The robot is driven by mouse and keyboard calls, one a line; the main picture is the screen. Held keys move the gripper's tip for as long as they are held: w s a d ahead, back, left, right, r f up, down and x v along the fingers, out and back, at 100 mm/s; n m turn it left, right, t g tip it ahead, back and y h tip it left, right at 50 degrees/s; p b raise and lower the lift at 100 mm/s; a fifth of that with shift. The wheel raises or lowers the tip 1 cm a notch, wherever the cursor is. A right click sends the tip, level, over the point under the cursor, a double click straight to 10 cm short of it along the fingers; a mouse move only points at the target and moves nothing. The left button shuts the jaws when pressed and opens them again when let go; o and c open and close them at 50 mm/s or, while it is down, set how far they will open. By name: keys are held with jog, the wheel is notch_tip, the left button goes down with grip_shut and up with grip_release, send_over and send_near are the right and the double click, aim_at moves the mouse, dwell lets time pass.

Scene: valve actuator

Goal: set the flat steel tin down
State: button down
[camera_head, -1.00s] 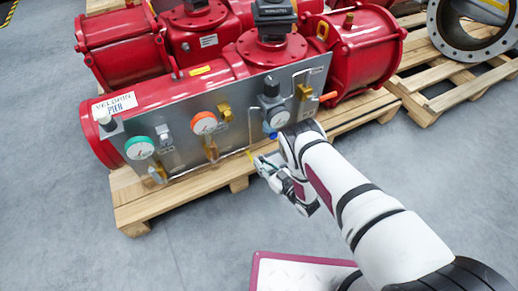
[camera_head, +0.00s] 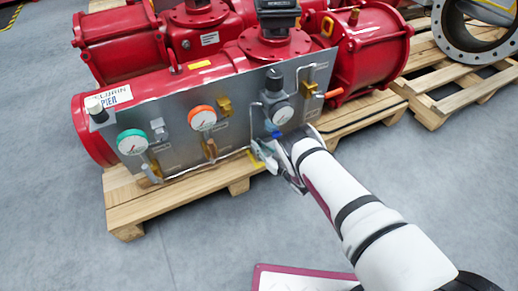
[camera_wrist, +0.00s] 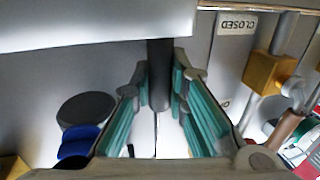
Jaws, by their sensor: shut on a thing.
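My gripper (camera_head: 265,156) is low in front of the steel gauge panel, close to its lower edge. In the wrist view its two teal-padded fingers (camera_wrist: 160,88) are closed on a narrow dark grey piece (camera_wrist: 158,75) with a rounded near end. In the head view the tin cannot be made out at the fingers. Whether it touches the panel or anything beneath cannot be told.
The steel panel (camera_head: 182,130) carries several gauges, a blue knob (camera_head: 273,132) and brass valves (camera_wrist: 263,72). It stands before red actuators (camera_head: 365,60) on a wooden pallet (camera_head: 150,205). A pale slab (camera_wrist: 95,22) crosses the wrist view's top. Grey floor (camera_head: 200,250) is open in front.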

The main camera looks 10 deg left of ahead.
jog(key=shift+f, duration=0.1)
jog(key=c, duration=1.6)
grip_release()
jog(key=shift+o, duration=0.2)
jog(key=p+v, duration=0.5)
jog(key=v, duration=0.7)
